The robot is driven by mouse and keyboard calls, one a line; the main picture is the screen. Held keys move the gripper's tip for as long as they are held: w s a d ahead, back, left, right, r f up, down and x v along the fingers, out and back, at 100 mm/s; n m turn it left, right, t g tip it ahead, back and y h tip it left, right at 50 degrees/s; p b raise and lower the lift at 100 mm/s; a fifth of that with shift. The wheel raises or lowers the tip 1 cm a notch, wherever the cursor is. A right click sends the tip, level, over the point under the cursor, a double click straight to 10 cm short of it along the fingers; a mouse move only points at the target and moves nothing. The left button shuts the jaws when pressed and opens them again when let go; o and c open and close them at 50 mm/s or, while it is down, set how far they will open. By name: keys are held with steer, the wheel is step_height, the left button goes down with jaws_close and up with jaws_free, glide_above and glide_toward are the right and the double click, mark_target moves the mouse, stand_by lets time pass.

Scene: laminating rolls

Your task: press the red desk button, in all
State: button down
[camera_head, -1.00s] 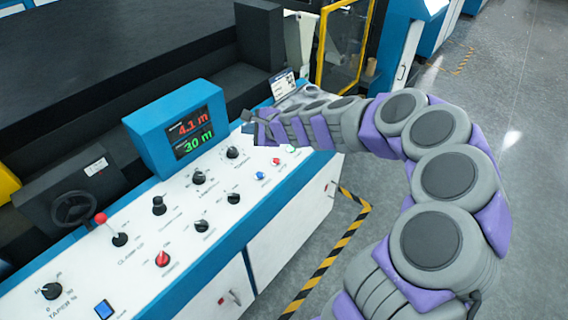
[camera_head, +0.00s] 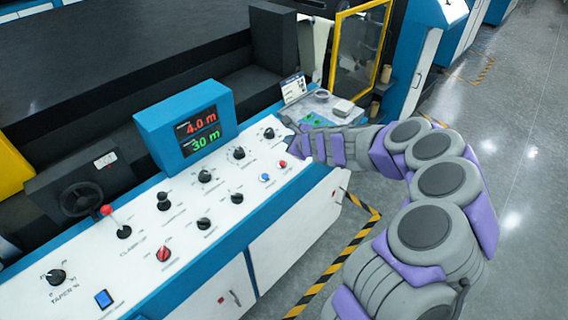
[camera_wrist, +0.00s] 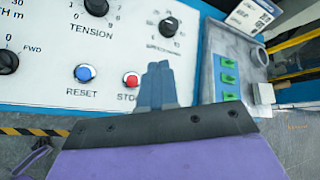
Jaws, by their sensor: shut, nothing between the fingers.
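The red desk button (camera_head: 282,164) sits on the white control panel, right of a blue button (camera_head: 264,178). In the wrist view the red button (camera_wrist: 130,79) is above the partly covered label "STO", with the blue RESET button (camera_wrist: 84,73) to its left. My gripper (camera_wrist: 157,68) is shut and empty. Its blue-grey fingers stand just right of the red button in the wrist view and appear apart from it. In the head view my gripper (camera_head: 291,124) is small and hard to make out, near the panel's far right end.
Black knobs (camera_head: 239,153) stand up from the panel, with a red-tipped lever (camera_head: 106,210) and a red knob (camera_head: 164,253) farther left. A blue display box (camera_head: 185,125) rises behind.

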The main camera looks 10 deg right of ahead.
steer(key=f+b, duration=0.1)
steer(key=b, duration=0.6)
glide_above(284, 167)
steer(key=f, duration=0.7)
steer(key=shift+d+f, duration=0.2)
steer(key=shift+d, duration=0.05)
steer(key=shift+a, duration=0.25)
steer(key=shift+f, duration=0.1)
stand_by(0.8)
steer(key=shift+f, duration=0.3)
steer(key=shift+f+b, duration=0.35)
stand_by(0.7)
steer(key=shift+r, duration=0.15)
steer(key=shift+s+r+p, duration=0.1)
steer(key=shift+r+p, duration=0.55)
steer(key=shift+p, duration=0.15)
